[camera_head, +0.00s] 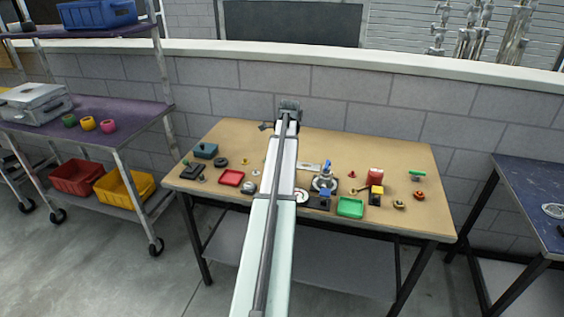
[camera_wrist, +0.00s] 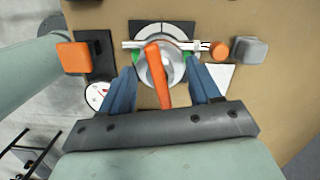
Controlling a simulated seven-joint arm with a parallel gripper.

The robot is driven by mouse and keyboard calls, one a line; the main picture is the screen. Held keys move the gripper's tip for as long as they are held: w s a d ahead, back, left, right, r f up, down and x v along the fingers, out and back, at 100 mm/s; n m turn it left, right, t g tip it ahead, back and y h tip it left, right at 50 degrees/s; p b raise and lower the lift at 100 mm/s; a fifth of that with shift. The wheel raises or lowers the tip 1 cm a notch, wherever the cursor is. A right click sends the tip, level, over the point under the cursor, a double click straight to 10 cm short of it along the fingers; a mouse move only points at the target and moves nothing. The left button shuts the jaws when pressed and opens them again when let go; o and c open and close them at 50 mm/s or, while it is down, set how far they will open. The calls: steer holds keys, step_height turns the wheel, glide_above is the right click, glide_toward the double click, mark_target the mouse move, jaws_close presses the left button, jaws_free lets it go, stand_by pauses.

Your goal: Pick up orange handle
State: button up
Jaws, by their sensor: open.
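In the wrist view, the orange handle (camera_wrist: 157,78) is a long bar lying across a round silver piece (camera_wrist: 175,68) with a white and green dial-like plate behind it. My gripper (camera_wrist: 161,72) is open, with one blue finger on each side of the handle. Gaps show between both fingers and the handle; the height between them is hard to judge.
An orange block (camera_wrist: 75,57) on a black plate and a white gauge (camera_wrist: 97,95) are left of the fingers. A grey block (camera_wrist: 249,50) is at right. The wooden table (camera_head: 400,158) also holds a red tray (camera_head: 231,178), a green tray (camera_head: 350,207) and several small parts.

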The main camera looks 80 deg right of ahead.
steer(key=shift+c, duration=0.4)
jaws_close()
steer(key=shift+r, duration=0.1)
